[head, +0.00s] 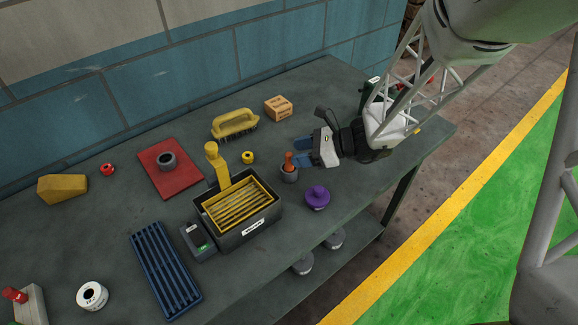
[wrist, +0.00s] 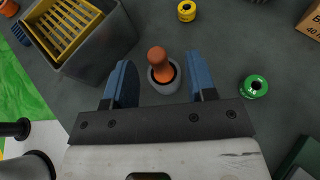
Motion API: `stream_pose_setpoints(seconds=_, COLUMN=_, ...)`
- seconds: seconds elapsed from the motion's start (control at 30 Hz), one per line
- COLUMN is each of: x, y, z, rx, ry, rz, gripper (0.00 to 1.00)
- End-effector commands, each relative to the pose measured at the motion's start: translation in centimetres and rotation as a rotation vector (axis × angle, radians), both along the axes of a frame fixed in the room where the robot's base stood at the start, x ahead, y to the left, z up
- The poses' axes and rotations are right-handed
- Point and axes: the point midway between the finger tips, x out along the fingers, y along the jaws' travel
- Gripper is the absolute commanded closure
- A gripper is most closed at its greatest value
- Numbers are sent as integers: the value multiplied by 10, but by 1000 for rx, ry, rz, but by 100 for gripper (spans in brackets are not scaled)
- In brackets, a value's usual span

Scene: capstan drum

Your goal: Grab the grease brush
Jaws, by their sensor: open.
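An orange-brown rounded handle (head: 289,159) stands upright in a small grey cup (head: 289,175) on the bench; I take it for the grease brush. Its lower end is hidden in the cup. In the wrist view the handle (wrist: 157,58) and cup (wrist: 163,80) appear between the blue fingers. My gripper (head: 301,152) is open and empty, with its fingertips just right of the handle in the head view. I see no contact, and cannot tell the exact height gap. A yellow brush with dark bristles (head: 235,123) lies farther back.
A dark bin with a yellow rack (head: 240,205) stands left of the cup. A purple knobbed piece (head: 317,197) sits in front, a yellow ring (head: 248,157) behind. A green ring (wrist: 253,86) lies right of the fingers in the wrist view. A cardboard box (head: 278,108) is behind.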

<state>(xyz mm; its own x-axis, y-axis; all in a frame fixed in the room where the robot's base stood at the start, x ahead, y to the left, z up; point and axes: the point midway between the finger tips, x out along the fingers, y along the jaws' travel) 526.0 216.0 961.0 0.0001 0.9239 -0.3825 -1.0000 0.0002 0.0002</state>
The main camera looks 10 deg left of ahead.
Motion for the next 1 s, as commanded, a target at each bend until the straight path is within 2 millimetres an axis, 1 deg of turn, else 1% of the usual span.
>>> stream_pose_setpoints(seconds=0.27, x=-1, y=11, z=-4, rx=0, ry=1, rz=2, gripper=48)
stream_pose_setpoints(seconds=0.53, x=-3, y=34, z=-13, rx=0, ry=1, rz=2, gripper=48)
stream_pose_setpoints(seconds=0.7, x=-3, y=45, z=-18, rx=0, ry=0, rz=1, gripper=48)
stream_pose_setpoints(seconds=1.0, x=-3, y=48, z=-19, rx=0, ry=0, rz=0, gripper=48)
